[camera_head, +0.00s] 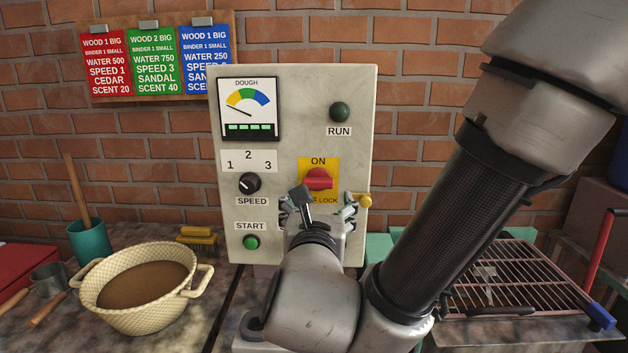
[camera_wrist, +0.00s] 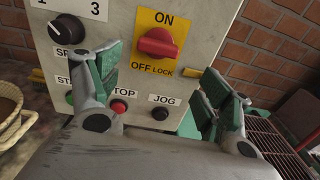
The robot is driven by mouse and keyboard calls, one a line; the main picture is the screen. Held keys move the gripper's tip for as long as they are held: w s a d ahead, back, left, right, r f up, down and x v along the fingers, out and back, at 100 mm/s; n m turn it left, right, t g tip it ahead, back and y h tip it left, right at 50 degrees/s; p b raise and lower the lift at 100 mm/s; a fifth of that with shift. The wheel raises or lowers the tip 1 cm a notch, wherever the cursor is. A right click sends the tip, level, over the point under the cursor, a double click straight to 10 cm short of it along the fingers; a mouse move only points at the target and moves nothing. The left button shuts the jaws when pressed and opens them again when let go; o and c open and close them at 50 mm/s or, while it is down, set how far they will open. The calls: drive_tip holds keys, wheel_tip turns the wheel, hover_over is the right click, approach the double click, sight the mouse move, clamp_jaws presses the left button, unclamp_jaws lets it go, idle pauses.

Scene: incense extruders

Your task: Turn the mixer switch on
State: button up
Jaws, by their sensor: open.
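The mixer switch (camera_head: 318,179) is a red rotary handle on a yellow plate marked ON above and OFF LOCK below. It sits on the pale control panel (camera_head: 292,90), and its handle lies roughly sideways. The switch (camera_wrist: 158,42) shows fully in the wrist view. My gripper (camera_head: 319,208) is in front of the panel, just below the switch. In the wrist view my gripper (camera_wrist: 165,82) is open and empty, its green-padded fingers wide apart left and right of and below the handle. I see no contact with the handle. My gripper hides the lower plate in the head view.
The speed knob (camera_head: 250,184) and green start button (camera_head: 251,242) are left of my gripper. A red stop button (camera_wrist: 119,107) and a black jog button (camera_wrist: 160,113) lie below the switch. A yellow-tipped part (camera_head: 364,200) juts out at the right.

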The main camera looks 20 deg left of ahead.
sight(318, 185)
drive_tip(key=shift+n+y, duration=0.4)
drive_tip(key=x, duration=0.5)
drive_tip(key=r+x, duration=0.1)
drive_tip(key=x, duration=0.1)
drive_tip(key=shift+w+a, duration=0.25)
drive_tip(key=c, duration=1)
